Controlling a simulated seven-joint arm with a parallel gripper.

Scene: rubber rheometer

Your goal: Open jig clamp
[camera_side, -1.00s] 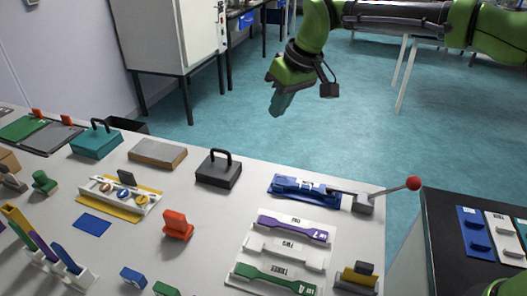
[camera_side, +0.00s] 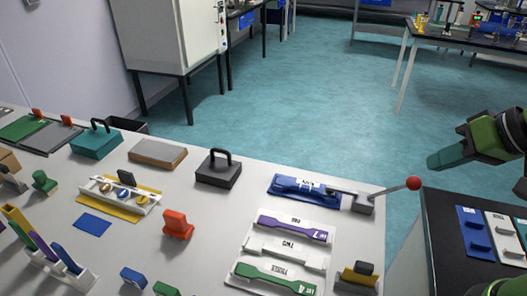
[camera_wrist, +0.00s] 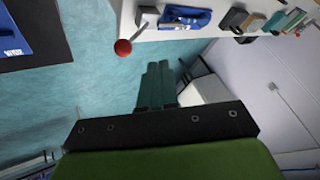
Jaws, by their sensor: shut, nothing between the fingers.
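The jig clamp is a grey block (camera_side: 362,204) at the right end of the blue jig (camera_side: 303,191), near the table's right edge. Its lever slants up to the right, past the edge, and ends in a red ball (camera_side: 413,183). In the wrist view the red ball (camera_wrist: 123,47) is left of and beyond my fingertips, with the blue jig (camera_wrist: 187,17) behind it. My gripper (camera_side: 432,161) has teal fingers pressed together and is empty. In the side view it appears above and right of the ball, apart from it. The fingers also show in the wrist view (camera_wrist: 158,66).
Purple (camera_side: 293,229), white and green strips lie on a white tray in front of the jig. A black handled weight (camera_side: 218,170) stands left of it. A dark side table (camera_side: 455,250) with blue and white plates is at the right. The air beyond the table's edge is clear.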

